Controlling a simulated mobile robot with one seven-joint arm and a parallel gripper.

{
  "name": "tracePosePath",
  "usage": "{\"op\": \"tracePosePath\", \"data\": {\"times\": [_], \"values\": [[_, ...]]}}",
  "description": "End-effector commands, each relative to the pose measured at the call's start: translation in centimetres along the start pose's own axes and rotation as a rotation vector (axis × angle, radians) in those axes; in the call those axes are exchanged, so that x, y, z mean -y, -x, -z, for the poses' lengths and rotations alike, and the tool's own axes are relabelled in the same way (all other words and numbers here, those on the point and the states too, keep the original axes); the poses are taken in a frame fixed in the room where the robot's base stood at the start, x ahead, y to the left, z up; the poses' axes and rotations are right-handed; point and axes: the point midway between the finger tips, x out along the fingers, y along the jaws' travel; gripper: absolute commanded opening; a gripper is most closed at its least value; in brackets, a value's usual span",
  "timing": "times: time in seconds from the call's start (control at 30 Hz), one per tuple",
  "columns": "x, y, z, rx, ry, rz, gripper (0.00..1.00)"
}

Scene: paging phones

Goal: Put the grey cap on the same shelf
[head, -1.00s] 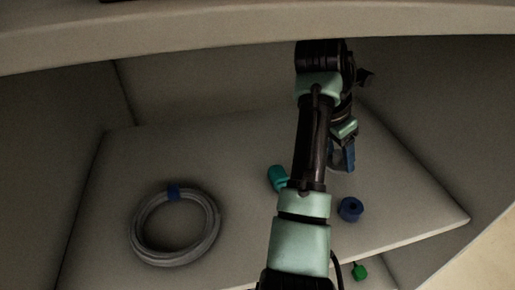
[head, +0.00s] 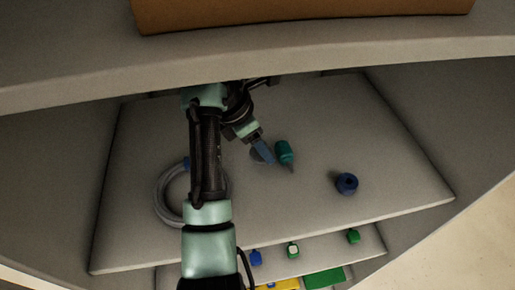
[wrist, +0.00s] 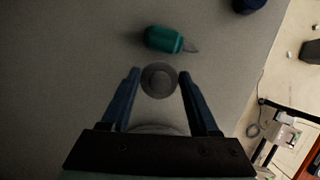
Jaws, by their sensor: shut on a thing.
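The grey cap (wrist: 159,80) is a small round disc between the blue fingertips of my gripper (wrist: 160,77) in the wrist view. My gripper is shut on it. In the head view, my gripper (head: 263,151) is low over the pale shelf (head: 300,205), and the cap (head: 256,155) shows just left of the near finger. I cannot tell whether the cap touches the shelf. A teal bottle-like thing (head: 284,152) with a thin grey tip lies just right of my gripper; in the wrist view it (wrist: 163,39) lies just beyond the fingertips.
A grey cable coil (head: 172,212) lies left, partly behind my arm. A blue spool (head: 346,183) stands right, with free shelf around it. A lower shelf (head: 310,262) holds several small blue and green things. An upper board (head: 300,48) with a brown box (head: 300,12) hangs above.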

Motion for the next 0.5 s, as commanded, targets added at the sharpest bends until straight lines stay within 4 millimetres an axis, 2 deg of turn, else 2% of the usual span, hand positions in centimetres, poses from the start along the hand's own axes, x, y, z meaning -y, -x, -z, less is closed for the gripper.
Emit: {"op": "tracePosePath", "data": {"times": [0.03, 0.2, 0.3, 0.5], "values": [[-0.2, 0.6, 0.7, 0.000, 0.005, -0.001, 0.09], [-0.1, -2.0, 1.5, -0.002, 0.003, 0.004, 0.09], [-0.1, -2.8, 1.8, -0.001, 0.002, 0.001, 0.09], [-0.2, -3.0, 1.9, 0.000, 0.001, -0.001, 0.09]]}}
